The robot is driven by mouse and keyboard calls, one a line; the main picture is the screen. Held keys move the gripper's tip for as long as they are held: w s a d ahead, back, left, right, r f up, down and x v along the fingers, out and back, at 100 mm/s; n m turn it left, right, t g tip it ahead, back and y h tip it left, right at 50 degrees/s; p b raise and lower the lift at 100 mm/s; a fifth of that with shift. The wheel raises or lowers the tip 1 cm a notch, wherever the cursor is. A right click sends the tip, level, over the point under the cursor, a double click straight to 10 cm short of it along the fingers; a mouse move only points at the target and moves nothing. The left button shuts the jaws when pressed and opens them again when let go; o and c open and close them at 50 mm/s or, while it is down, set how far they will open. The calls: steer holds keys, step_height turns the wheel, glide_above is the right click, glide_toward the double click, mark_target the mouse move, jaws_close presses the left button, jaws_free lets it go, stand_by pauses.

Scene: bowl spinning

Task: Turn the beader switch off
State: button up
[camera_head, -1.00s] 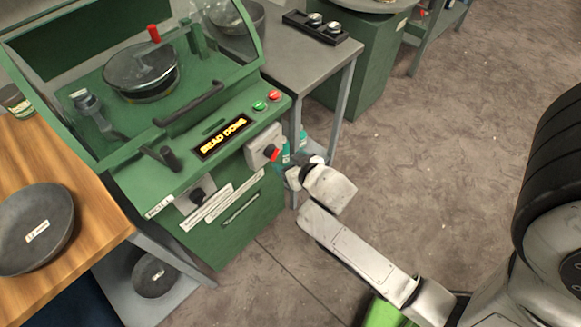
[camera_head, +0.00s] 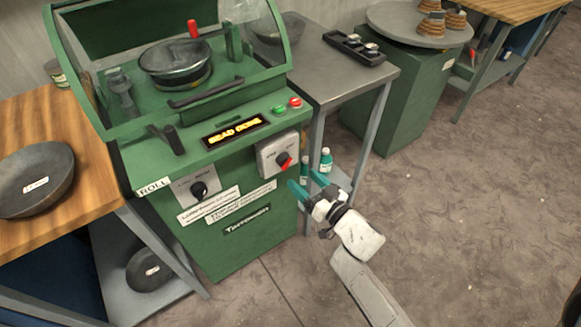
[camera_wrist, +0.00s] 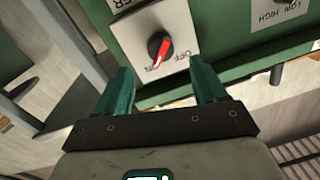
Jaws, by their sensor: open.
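The beader switch (camera_head: 283,160) is a black knob with a red pointer on a pale plate, on the front right of the green machine (camera_head: 255,235). In the wrist view the knob (camera_wrist: 160,48) sits just beyond and between my fingertips, apart from them. Its red pointer points down-left, toward what seems to be the ON label; OFF is to the right. My gripper (camera_head: 307,183) has teal fingers, open and empty, just below and right of the switch plate in the head view. It also shows in the wrist view (camera_wrist: 161,72), fingers either side of the knob.
A lit display (camera_head: 236,132) reads "BEAD DONE". Another black knob (camera_head: 199,189) is left of the switch. Green and red buttons (camera_head: 295,102) are above. A grey side table (camera_head: 335,75) with bottles beneath stands close right. Floor on the right is clear.

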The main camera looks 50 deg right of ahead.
mark_target(285, 162)
steer(key=x, duration=0.7)
steer(key=shift+w+b, duration=0.25)
steer(key=shift+b, duration=0.05)
steer(key=c, duration=1.1)
